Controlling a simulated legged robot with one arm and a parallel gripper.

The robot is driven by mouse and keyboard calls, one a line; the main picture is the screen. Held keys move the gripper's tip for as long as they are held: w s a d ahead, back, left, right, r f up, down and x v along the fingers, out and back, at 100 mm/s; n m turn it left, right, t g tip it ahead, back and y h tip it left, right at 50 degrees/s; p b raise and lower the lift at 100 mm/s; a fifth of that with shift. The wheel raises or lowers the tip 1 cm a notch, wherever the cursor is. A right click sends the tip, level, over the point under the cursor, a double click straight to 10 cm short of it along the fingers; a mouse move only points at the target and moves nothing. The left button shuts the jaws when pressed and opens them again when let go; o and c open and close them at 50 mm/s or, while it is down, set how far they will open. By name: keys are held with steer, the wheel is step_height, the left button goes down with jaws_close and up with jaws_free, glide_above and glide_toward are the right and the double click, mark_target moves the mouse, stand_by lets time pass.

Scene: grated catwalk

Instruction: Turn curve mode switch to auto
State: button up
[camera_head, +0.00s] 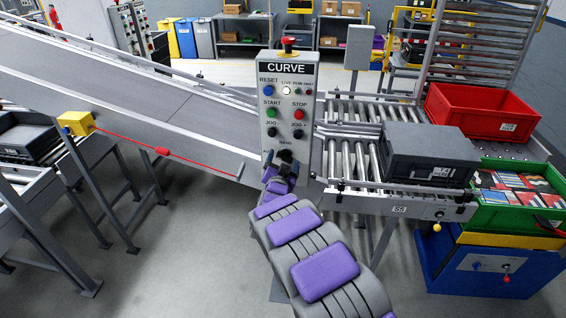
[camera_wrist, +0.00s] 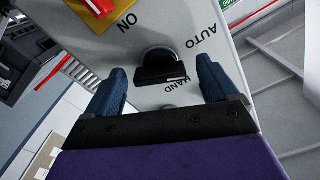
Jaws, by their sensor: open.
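The grey CURVE control panel (camera_head: 287,100) stands upright in the middle of the head view. The black curve mode switch (camera_wrist: 160,66) shows in the wrist view, with the labels AUTO and HAND beside it. A white mark on its knob lies close to HAND. My gripper (camera_wrist: 161,70) is open, with one blue finger on each side of the knob; whether either touches it cannot be told. In the head view, my gripper (camera_head: 285,158) is at the panel's lower part and hides the switch.
A red emergency button (camera_head: 288,45) tops the panel, above several coloured buttons. A red part (camera_wrist: 98,7) lies near an ON label. Conveyors flank the panel; a grey crate (camera_head: 425,152) sits on the right rollers. A red cord (camera_head: 190,162) runs along the left conveyor.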

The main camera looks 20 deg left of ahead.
steer(key=shift+w, duration=0.3)
